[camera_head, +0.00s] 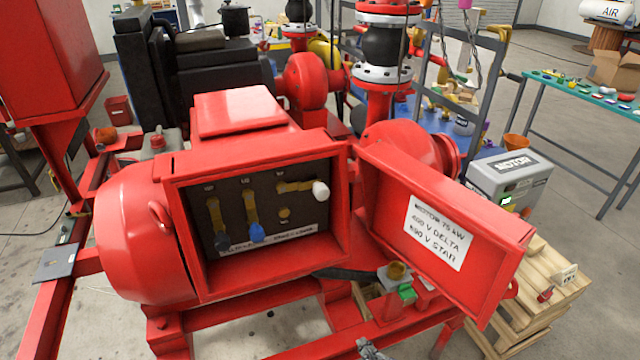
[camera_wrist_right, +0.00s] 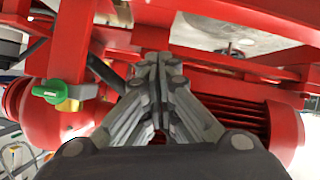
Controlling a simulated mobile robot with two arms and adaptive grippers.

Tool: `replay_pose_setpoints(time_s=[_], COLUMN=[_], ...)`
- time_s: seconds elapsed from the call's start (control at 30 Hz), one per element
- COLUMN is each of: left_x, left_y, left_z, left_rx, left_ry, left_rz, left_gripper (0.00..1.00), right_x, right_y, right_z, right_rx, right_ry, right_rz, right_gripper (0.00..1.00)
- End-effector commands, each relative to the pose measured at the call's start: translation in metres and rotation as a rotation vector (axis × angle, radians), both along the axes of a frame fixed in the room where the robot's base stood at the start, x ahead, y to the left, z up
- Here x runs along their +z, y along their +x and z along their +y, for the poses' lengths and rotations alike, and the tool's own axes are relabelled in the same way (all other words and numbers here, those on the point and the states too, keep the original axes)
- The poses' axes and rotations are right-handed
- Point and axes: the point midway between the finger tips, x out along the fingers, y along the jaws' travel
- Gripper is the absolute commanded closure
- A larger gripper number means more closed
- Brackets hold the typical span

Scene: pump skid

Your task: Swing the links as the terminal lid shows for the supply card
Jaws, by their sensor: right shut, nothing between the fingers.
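The red terminal box (camera_head: 340,225) stands open on the motor, with a black panel (camera_head: 270,197) inside. The left brass link (camera_head: 215,213) hangs down to a dark blue knob. The middle brass link (camera_head: 250,205) hangs down to a bright blue knob (camera_head: 257,232). The right brass link (camera_head: 292,187) lies level, its white knob (camera_head: 321,190) at the right. The open lid (camera_head: 490,225) has a label (camera_head: 435,232) reading motor 75 kW, 400 V delta and a star line. My right gripper (camera_head: 370,348) is low in front of the box; in the wrist view its fingers (camera_wrist_right: 158,65) are together, empty.
A green-handled brass valve (camera_head: 402,285) sits below the lid; it also shows in the wrist view (camera_wrist_right: 55,92). The grey cabinet (camera_head: 505,175) is behind the lid. The space before the panel is clear.

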Motion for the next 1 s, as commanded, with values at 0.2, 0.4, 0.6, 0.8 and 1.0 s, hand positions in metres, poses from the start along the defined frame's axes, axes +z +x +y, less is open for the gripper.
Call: replay_pose_setpoints(time_s=[0.2,0.4,0.6,0.8,1.0], left_x=[0.013,0.021,0.025,0.025,0.025], left_y=[0.000,0.000,0.000,0.000,0.000], left_z=[0.000,0.000,0.000,0.000,0.000], left_rx=[0.000,0.001,0.001,0.001,0.001], left_ry=[0.000,0.000,0.000,0.000,0.000], left_rz=[0.000,0.000,0.000,0.000,0.000], left_gripper=[0.60,0.60,0.60,0.60,0.60], right_x=[0.179,0.324,0.407,0.430,0.430], right_y=[0.053,0.053,0.036,0.029,0.029], right_z=[0.041,0.069,0.082,0.085,0.085], right_rx=[0.097,0.170,0.210,0.222,0.221], right_ry=[0.035,0.066,0.088,0.095,0.095], right_rz=[-0.350,-0.626,-0.792,-0.839,-0.839], right_gripper=[1.00,1.00,1.00,1.00,1.00])
